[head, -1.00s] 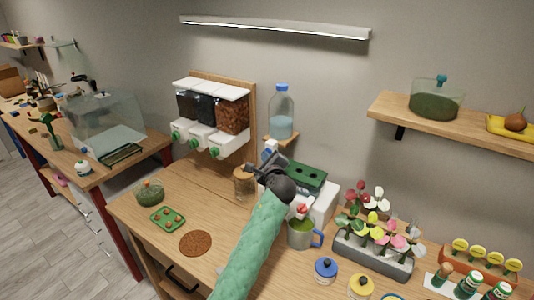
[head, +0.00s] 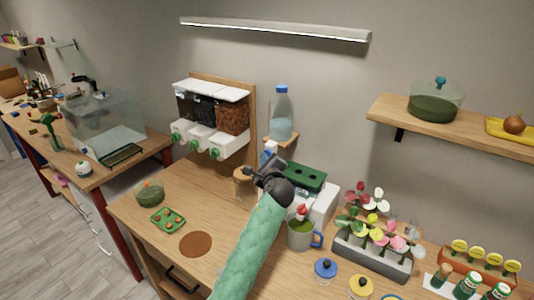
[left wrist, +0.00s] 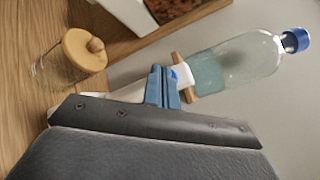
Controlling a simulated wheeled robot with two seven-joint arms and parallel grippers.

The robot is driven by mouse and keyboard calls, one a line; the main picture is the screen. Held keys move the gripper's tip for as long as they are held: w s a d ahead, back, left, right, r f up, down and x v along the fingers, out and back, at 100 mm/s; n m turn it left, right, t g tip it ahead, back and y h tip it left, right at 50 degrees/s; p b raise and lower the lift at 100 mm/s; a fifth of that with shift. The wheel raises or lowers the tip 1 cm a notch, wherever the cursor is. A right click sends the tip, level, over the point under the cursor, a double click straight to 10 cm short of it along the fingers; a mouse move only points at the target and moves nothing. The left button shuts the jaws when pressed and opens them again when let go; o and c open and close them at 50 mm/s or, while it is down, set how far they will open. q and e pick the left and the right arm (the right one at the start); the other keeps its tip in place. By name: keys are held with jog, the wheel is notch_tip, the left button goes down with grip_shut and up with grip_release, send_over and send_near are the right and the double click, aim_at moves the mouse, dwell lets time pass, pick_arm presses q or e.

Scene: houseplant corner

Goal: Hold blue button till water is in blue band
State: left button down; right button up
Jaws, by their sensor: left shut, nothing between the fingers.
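A clear water bottle (head: 281,115) with a blue cap stands upside-up on a small wooden wall bracket (head: 290,139). Pale blue water fills about its lower half. It also shows on its side in the left wrist view (left wrist: 235,65). A white tap with a small blue button (left wrist: 174,74) sits below the bottle, also seen in the head view (head: 270,148). My left gripper (head: 256,170) is shut and empty just below the tap. In the left wrist view its blue-grey fingertips (left wrist: 161,86) lie close to the button; I cannot tell whether they touch. No blue band is discernible.
A glass jar with a wooden lid (left wrist: 84,52) stands close beside my left gripper. A grey-blue mug (head: 301,234), a white box with a green top (head: 305,177) and a flower planter (head: 372,258) stand to the right. The left part of the bench has free room.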

pick_arm(q)
jog(key=shift+s+a, duration=0.25)
jog(key=shift+s, duration=0.15)
jog(key=s+a+p, duration=0.1)
jog(key=s, duration=0.1)
jog(key=s+a+p, duration=0.2)
dwell(0.6)
jog(key=shift+f, duration=0.1)
